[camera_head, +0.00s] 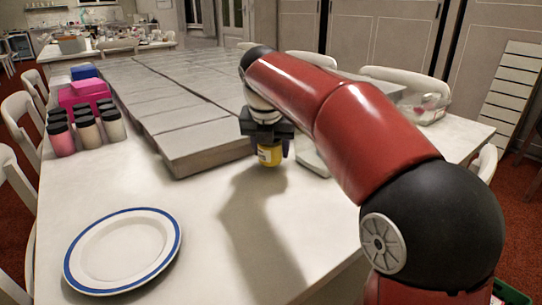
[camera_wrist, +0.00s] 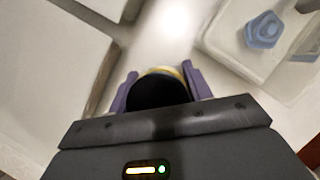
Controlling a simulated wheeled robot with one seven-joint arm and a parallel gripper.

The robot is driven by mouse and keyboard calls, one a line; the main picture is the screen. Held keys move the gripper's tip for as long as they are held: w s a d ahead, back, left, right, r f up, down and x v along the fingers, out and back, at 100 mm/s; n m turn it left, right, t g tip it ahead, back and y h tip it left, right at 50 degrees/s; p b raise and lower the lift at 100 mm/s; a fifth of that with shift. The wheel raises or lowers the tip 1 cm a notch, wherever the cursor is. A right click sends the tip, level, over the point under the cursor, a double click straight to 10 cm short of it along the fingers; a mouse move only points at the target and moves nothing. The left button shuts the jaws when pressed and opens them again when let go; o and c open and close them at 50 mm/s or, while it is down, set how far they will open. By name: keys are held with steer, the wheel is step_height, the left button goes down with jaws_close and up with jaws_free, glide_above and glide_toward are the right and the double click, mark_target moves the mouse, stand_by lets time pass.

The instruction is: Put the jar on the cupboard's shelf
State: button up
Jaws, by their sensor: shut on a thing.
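My gripper (camera_head: 269,151) is shut on a small jar (camera_head: 268,156) with a yellow body, held above the white table to the right of the near end of the grey slabs. In the wrist view, the jar's dark round top (camera_wrist: 158,93) sits between the two purple fingers of my gripper (camera_wrist: 160,85). The jar looks roughly upright. Tall grey-brown panelled doors (camera_head: 372,40) stand at the back; they look shut, and I cannot tell whether they are the cupboard. I make out no open shelf.
A blue-rimmed plate (camera_head: 124,250) lies at the table's front left. Several dark-lidded jars (camera_head: 87,131) stand at the left edge by a pink box (camera_head: 84,93). Grey slabs (camera_head: 150,85) fill the table's middle. A clear container (camera_head: 424,107) sits at the right.

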steer(key=shift+f, duration=0.7)
steer(key=shift+f, duration=0.1)
steer(key=o, duration=1)
steer(key=shift+o, duration=0.2)
